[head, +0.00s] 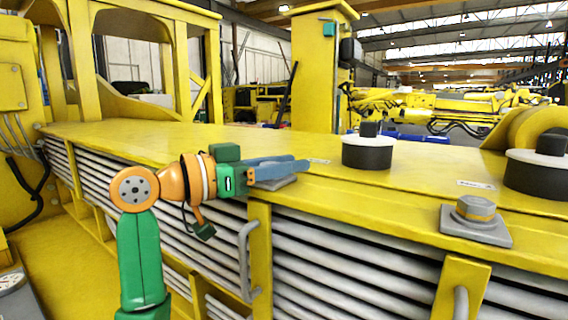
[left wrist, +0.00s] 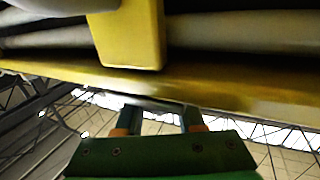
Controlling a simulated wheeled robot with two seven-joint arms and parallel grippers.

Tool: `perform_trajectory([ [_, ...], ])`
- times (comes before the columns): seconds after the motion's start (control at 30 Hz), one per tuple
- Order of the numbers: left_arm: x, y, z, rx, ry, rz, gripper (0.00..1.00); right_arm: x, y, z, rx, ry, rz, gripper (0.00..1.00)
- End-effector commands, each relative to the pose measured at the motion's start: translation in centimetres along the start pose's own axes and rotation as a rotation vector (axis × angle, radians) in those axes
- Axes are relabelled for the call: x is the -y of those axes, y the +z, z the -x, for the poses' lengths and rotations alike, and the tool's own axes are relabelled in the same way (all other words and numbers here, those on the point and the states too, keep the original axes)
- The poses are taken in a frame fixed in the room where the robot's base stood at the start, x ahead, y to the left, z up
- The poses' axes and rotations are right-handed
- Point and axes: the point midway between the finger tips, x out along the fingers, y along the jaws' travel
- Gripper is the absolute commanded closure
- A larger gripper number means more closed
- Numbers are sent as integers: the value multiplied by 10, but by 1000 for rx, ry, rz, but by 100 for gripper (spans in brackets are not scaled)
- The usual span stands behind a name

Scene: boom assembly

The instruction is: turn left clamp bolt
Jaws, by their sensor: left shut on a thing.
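My left gripper (head: 280,168) reaches in from the left, low over the near edge of the yellow boom deck. Its blue-grey fingers are shut around the left clamp bolt, which they hide. Only part of the left clamp's grey plate (head: 284,184) shows below the fingers. In the left wrist view the two dark fingers (left wrist: 161,114) point at the underside of the yellow edge, and the bolt cannot be made out. The right clamp bolt (head: 477,207), a grey hex head on a square plate, sits farther right on the same edge. My right gripper is not in view.
Two black round knobs stand on the deck, one in the middle (head: 367,152) and one at the right (head: 537,170). A grey handle (head: 246,260) and a yellow upright (head: 260,255) are just below the gripper. Grey pipes (head: 340,270) run along the side.

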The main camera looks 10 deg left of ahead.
Motion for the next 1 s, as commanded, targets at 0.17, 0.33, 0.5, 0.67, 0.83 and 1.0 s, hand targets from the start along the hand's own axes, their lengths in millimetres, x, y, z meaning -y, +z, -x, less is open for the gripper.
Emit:
perform_trajectory([
  [0.17, -1, -2, 1, -5, 49, -1, 100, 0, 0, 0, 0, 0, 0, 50],
  [0.33, -2, -3, 1, -6, 71, -2, 100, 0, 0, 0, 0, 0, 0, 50],
  [0.5, -2, -3, 1, -7, 74, -2, 100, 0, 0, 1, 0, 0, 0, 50],
  [0.67, -2, -3, 1, -8, 73, -2, 100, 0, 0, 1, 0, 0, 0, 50],
  [0.83, -2, -3, 1, -6, 73, -2, 32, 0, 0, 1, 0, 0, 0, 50],
  [1.0, -2, -2, 0, -4, 74, -1, 32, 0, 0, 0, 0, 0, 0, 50],
])
